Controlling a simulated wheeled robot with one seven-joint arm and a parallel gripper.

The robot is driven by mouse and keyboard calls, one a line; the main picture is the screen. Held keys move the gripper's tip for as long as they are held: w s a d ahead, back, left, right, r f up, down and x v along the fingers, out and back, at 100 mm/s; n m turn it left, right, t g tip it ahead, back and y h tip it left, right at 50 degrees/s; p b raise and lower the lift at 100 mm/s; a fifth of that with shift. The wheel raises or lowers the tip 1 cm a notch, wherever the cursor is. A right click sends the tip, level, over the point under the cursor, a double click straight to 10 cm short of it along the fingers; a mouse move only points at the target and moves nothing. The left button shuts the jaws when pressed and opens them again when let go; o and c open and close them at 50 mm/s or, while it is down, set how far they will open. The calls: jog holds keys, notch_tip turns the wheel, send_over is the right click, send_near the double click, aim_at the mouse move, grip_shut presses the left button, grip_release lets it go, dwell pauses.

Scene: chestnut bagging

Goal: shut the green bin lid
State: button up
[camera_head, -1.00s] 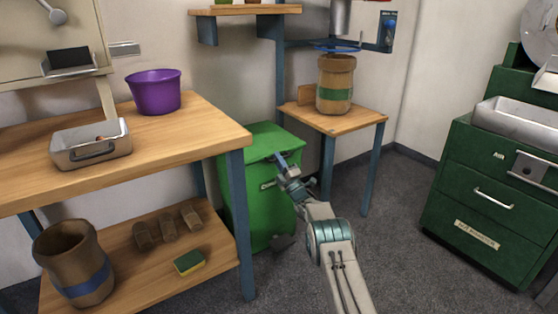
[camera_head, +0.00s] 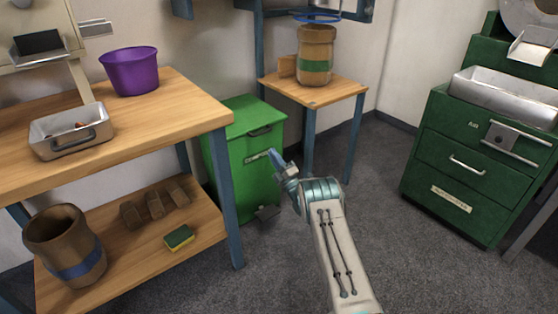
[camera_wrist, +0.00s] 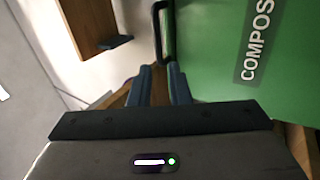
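The green bin (camera_head: 240,180) stands on the floor between the workbench and a small table. Its green lid (camera_head: 250,115) lies flat over the top and looks shut, with a dark handle (camera_head: 262,131) at the front edge. My gripper (camera_head: 275,157) is in front of the bin's upper front, below the handle, and hides part of the label. In the wrist view, the two blue-grey fingers (camera_wrist: 160,82) are a little apart with nothing between them. The black handle (camera_wrist: 163,30) and the COMPOST label (camera_wrist: 255,40) show ahead and to the right.
The workbench (camera_head: 150,115) at left holds a purple bucket (camera_head: 130,72) and a metal tray (camera_head: 72,138). A small wooden table (camera_head: 340,92) with a sack (camera_head: 316,55) stands right of the bin. A green cabinet (camera_head: 455,165) stands farther right. Floor between is clear.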

jog(key=v, duration=0.3)
jog(key=shift+s+d+f+p, duration=0.1)
jog(key=shift+s+d+p, duration=0.05)
jog(key=shift+s+p, duration=0.2)
jog(key=shift+w, duration=0.1)
